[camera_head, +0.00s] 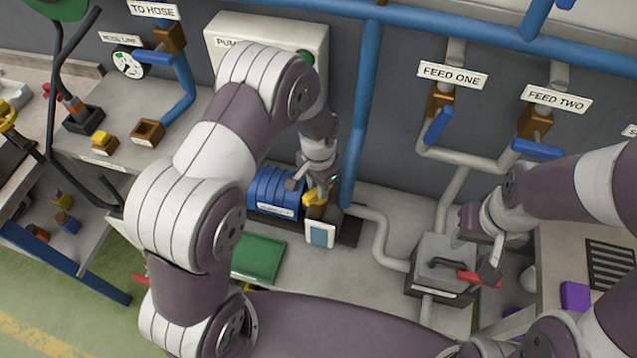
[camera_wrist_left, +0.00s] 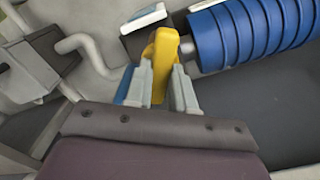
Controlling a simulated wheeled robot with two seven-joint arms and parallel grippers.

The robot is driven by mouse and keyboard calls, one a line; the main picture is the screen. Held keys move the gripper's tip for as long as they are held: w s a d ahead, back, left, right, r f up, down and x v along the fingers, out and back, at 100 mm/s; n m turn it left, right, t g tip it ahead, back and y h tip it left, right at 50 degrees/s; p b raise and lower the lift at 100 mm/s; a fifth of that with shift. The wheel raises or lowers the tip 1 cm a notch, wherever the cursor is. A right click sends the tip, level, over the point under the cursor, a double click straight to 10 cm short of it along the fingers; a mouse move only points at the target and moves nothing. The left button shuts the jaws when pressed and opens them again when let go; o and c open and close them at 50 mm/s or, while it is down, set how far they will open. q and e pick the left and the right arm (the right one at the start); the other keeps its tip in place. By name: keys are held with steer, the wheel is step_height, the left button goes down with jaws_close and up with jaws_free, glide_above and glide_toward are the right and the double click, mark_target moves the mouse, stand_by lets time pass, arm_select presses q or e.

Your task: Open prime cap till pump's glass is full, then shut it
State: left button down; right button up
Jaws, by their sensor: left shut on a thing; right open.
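The blue ribbed pump (camera_head: 276,190) sits on the bench in the middle of the head view, and it also shows in the left wrist view (camera_wrist_left: 250,35). Its yellow prime cap (camera_wrist_left: 160,58) stands beside the motor. My left gripper (camera_wrist_left: 158,85) is shut on the yellow cap, one finger on each side. It shows in the head view (camera_head: 317,190) from above. The pump's glass (camera_head: 320,234), a pale blue window in a white frame, is on the front; its level is too small to tell. My right gripper (camera_head: 482,255) is open by the red-handled grey box (camera_head: 440,265).
Blue-handled valves labelled FEED ONE (camera_head: 438,125) and FEED TWO (camera_head: 537,148) are on the wall pipes. A grey pipe (camera_head: 382,240) runs from the pump to the grey box. A green tray (camera_head: 258,258) lies in front of the pump. A purple block (camera_head: 575,296) is at the right.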

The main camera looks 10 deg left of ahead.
arm_select(q)
steer(key=m, duration=0.6)
steer(key=shift+w+r+m, duration=0.1)
steer(key=shift+m, duration=0.2)
steer(key=m, duration=0.4)
steer(key=shift+m+p, duration=0.3)
steer(key=shift+m, duration=0.4)
steer(key=c, duration=1)
jaws_free()
steer(key=shift+o, duration=0.2)
step_height(320, 180, up, 13)
steer(key=b, duration=0.1)
steer(key=shift+b, duration=0.35)
